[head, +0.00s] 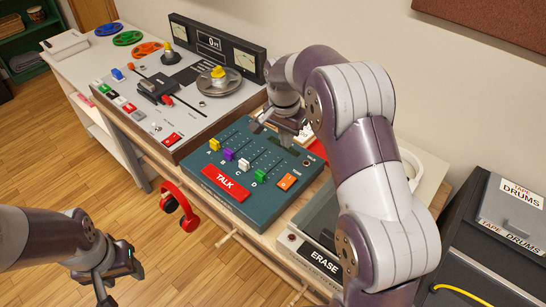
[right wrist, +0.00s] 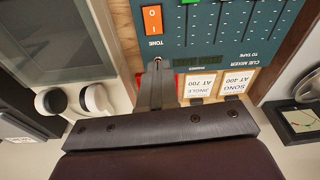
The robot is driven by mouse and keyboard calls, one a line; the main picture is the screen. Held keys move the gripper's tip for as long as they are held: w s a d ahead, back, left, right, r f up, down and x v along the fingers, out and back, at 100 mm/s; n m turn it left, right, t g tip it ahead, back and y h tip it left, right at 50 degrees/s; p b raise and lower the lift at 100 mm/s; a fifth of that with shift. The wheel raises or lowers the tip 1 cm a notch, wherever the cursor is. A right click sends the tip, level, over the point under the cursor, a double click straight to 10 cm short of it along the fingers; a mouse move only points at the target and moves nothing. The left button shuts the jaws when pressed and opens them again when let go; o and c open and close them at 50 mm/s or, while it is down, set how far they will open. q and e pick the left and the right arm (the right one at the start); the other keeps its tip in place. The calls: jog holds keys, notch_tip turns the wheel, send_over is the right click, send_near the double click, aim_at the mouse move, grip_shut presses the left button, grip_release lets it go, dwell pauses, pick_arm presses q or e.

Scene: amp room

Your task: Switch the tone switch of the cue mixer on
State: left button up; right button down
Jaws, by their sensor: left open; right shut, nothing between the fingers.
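The cue mixer (head: 228,160) is a teal panel with rows of slider slots and coloured slider caps. Its tone switch (head: 287,181) is a small orange rocker at the right, beside the green slider cap (head: 260,176). It also shows in the right wrist view (right wrist: 152,20), with white marks on it and a TONE label below it. I cannot tell which side is pressed. My right gripper (head: 283,126) is over the back right part of the mixer, its fingertips (right wrist: 157,66) shut, empty and apart from the switch. My left gripper (head: 112,278) is open over the floor, lower left.
A red TALK button (head: 226,183) is at the mixer's front. A grey deck (head: 180,90) with reels stands to the left, an ERASE unit (head: 318,258) to the right. Red headphones (head: 180,207) hang at the bench front. Cards (right wrist: 235,83) stand behind the mixer.

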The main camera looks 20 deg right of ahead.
jog(key=m+b, duration=0.1)
jog(key=b, duration=0.1)
send_near(290, 178)
jog(key=f, duration=0.4)
jog(key=w+d+f, duration=0.1)
jog(key=f, duration=0.1)
jog(key=shift+f, duration=0.35)
jog(key=shift+a+f, duration=0.1)
jog(key=shift+f, duration=0.15)
jog(key=shift+s, duration=0.15)
